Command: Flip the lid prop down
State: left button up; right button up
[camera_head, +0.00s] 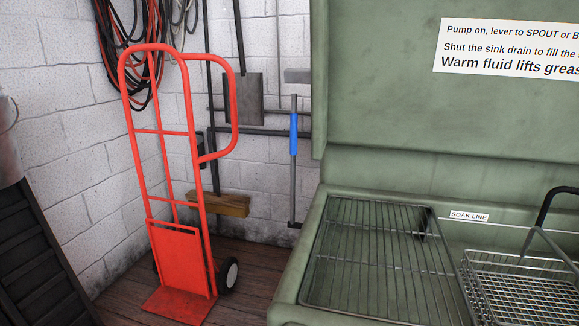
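The green parts washer has its lid (450,120) raised, with a printed sign (510,47) on the inside. A thin grey rod with a blue sleeve (294,135) stands upright just left of the lid, with a short dark foot at its lower end. I cannot tell whether this rod is the lid prop or a tool by the wall. No other part that is clearly a prop shows. Neither of my grippers is in view.
A red hand truck (187,120) stands on the wooden floor left of the washer. A wire rack (385,255) and a wire basket (520,290) sit in the washer's sink. A broom (220,204) and cables (125,60) are by the wall.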

aim_at(294, 115)
jog(key=i+j+z, duration=0.15)
jog(key=z, duration=1)
jog(key=i+j+z, duration=0.1)
jog(key=j+z, duration=0.3)
jog(key=j, duration=0.4)
jog(key=j+z, duration=0.35)
jog(key=j, duration=0.4)
jog(key=k+j+z, duration=0.1)
jog(key=j+z, duration=0.3)
jog(key=j, duration=0.4)
jog(key=k+j, duration=0.1)
jog(key=j, duration=0.8)
jog(key=k+j, duration=0.15)
jog(key=j, duration=0.3)
jog(key=k+j, duration=0.1)
jog(key=j, duration=0.8)
jog(key=k+z, duration=0.05)
